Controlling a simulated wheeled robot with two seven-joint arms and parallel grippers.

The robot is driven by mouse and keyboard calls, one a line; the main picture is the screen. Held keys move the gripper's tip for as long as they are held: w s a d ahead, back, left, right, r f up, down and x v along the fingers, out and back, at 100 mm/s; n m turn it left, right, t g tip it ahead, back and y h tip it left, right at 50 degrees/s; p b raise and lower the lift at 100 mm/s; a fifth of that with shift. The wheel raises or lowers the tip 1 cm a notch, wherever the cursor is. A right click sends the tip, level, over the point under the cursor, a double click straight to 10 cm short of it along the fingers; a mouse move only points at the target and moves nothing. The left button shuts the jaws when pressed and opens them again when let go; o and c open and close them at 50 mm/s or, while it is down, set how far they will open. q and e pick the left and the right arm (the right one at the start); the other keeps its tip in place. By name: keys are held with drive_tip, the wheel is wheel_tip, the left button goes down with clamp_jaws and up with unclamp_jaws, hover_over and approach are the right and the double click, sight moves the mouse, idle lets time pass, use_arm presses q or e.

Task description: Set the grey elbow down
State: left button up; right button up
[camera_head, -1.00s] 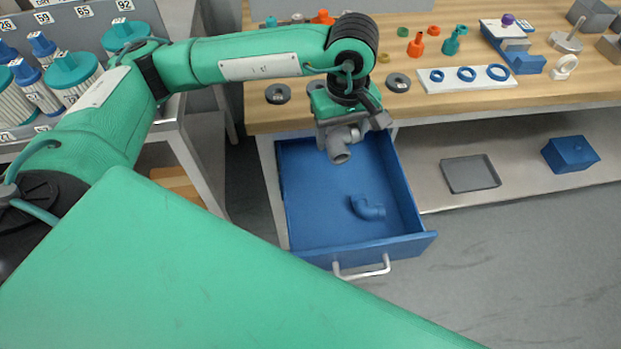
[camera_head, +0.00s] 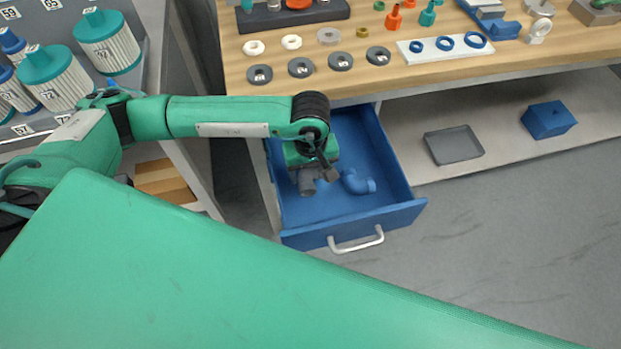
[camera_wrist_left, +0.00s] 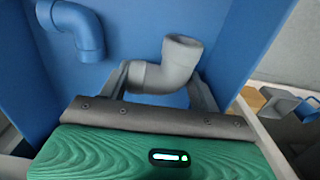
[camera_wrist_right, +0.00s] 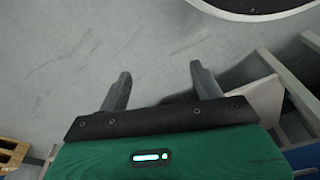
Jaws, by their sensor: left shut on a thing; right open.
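The grey elbow (camera_wrist_left: 172,66) is between the fingers of my left gripper (camera_wrist_left: 165,85), which is shut on it. In the head view the left gripper (camera_head: 318,175) is down inside the open blue drawer (camera_head: 330,218), and the grey elbow (camera_head: 307,184) shows below it. I cannot tell whether the elbow touches the drawer floor. A blue elbow (camera_head: 358,182) lies in the drawer just right of the grey one; it also shows in the left wrist view (camera_wrist_left: 80,28). My right gripper (camera_wrist_right: 158,85) is open and empty over the grey floor.
The wooden worktop (camera_head: 300,85) with rings and small fittings is above the drawer. A grey tray (camera_head: 453,145) and a blue box (camera_head: 548,119) sit on the lower shelf to the right. The drawer's front part is free.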

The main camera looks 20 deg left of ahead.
sight(311, 181)
use_arm(q)
wheel_tip(311, 181, down, 4)
drive_tip(key=shift+r, duration=0.1)
drive_tip(key=shift+f, duration=0.35)
use_arm(e)
drive_tip(key=shift+s+f, duration=0.15)
drive_tip(key=shift+f, duration=0.2)
use_arm(q)
drive_tip(key=shift+f, duration=0.1)
drive_tip(key=o, duration=1)
drive_tip(key=shift+r, duration=0.2)
use_arm(e)
drive_tip(key=shift+r, duration=0.5)
